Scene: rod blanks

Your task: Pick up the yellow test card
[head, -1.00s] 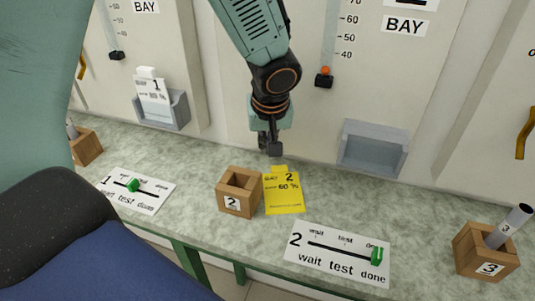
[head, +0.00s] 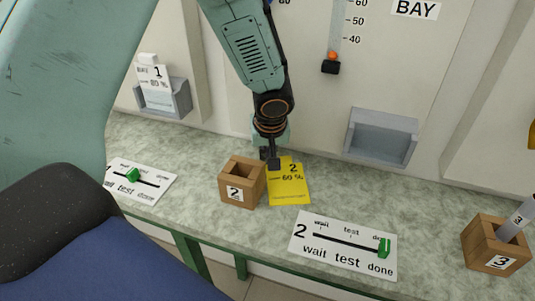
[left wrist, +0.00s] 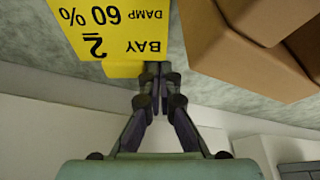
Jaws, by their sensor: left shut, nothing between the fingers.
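The yellow test card (head: 289,187) lies flat on the speckled bench, just right of the wooden block marked 2 (head: 241,183). It reads 2 and 60 %. My left gripper (head: 271,164) points down at the card's far edge, by its tab, with its fingers together and nothing held. In the left wrist view the fingertips (left wrist: 155,70) meet beside the tab of the card (left wrist: 100,25); I cannot tell whether they touch it. My right gripper is not in view.
The block marked 2 stands close to the left of my gripper. A slider board marked 2 (head: 340,246) lies in front to the right. A grey wall holder (head: 382,138) is empty; another holder (head: 170,103) carries a white card. A block marked 3 (head: 490,247) holds a rod.

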